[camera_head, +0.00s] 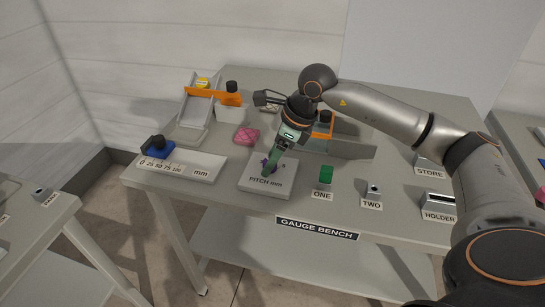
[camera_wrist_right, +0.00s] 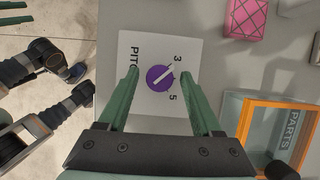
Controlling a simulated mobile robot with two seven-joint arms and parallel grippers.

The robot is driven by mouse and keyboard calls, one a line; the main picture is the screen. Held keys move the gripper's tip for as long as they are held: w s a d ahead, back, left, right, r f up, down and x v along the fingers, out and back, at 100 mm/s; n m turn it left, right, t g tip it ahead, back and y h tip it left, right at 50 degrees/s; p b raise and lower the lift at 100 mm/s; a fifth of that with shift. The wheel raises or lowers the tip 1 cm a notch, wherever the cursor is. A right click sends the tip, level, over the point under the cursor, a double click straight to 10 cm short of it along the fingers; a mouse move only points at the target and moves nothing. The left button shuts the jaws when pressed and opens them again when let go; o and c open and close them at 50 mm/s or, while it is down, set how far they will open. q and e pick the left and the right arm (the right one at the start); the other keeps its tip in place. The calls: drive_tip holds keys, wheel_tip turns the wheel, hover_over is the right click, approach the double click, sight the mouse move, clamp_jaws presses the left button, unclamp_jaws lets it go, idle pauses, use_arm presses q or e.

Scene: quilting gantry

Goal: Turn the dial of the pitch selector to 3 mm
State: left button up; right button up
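The pitch selector is a white plate (camera_head: 252,185) marked PITCH mm at the front of the gauge bench. The bar's upper-right end points toward the 3; a 5 shows lower right. I cannot tell which bar end is the pointer. My right gripper (camera_wrist_right: 160,72) is open, pointing down over the dial, one green finger on each side with gaps between. In the head view my right gripper (camera_head: 271,167) partly hides the dial. Two green strips, perhaps my left gripper (camera_wrist_right: 14,12), show at the wrist view's edge.
A green block (camera_head: 326,174) stands at ONE, right of the selector. A ruler-like mm gauge (camera_head: 200,166) with a blue slider lies left. A pink block (camera_head: 246,136) and an orange-edged PARTS tray (camera_wrist_right: 245,118) are behind. TWO (camera_head: 372,190) and HOLDER fixtures stand right.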

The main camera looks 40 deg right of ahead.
use_arm(q)
drive_tip(key=shift+s+f, duration=0.1)
drive_tip(key=shift+s, duration=0.05)
use_arm(e)
drive_tip(key=shift+o, duration=0.3)
drive_tip(key=shift+r, duration=0.15)
use_arm(q)
drive_tip(key=shift+s+a+r+p, duration=0.1)
drive_tip(key=shift+a+r+p, duration=0.15)
drive_tip(key=shift+p, duration=0.25)
use_arm(e)
drive_tip(key=v, duration=1.2)
drive_tip(key=shift+s, duration=0.1)
